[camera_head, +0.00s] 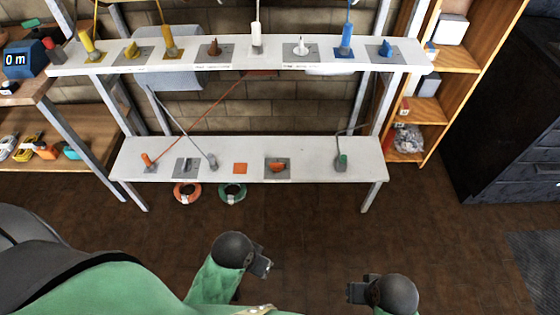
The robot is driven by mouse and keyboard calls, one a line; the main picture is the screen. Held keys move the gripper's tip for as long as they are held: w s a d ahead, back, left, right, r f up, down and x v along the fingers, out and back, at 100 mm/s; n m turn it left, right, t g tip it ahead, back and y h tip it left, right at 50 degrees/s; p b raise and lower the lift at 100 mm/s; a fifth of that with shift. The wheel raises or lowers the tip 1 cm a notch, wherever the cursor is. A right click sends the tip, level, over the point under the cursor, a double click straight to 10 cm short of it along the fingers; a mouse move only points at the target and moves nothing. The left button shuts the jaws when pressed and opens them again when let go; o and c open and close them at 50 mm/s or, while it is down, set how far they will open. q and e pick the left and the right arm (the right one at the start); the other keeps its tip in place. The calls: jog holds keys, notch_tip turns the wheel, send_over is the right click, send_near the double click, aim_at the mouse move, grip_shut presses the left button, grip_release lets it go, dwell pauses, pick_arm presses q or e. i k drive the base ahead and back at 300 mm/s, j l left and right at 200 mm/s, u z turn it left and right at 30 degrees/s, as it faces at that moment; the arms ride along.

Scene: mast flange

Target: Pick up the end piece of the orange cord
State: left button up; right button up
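An orange cord (205,117) runs from the lower left shelf up to the right, toward the underside of the upper shelf. Its orange end piece (147,159) stands at the left end of the lower white shelf (330,176). My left gripper (264,267) is in front of and below the shelf, apart from everything. My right gripper (356,293) is farther right and nearer to me, also apart. Both look empty; their finger gaps are too small to judge.
The upper white shelf (225,63) carries several coloured plugs and fittings. A grey end piece (211,161) and a green-and-grey one (341,161) stand on the lower shelf. Orange (187,193) and green (232,193) rings are below its front edge.

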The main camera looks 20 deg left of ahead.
aim_at(150, 166)
jog(key=u, duration=1.7)
jog(key=i+l+u, duration=0.2)
jog(key=l+u, duration=0.15)
jog(key=l, duration=1.15)
jog(key=l+u, duration=0.35)
jog(key=l, duration=1.15)
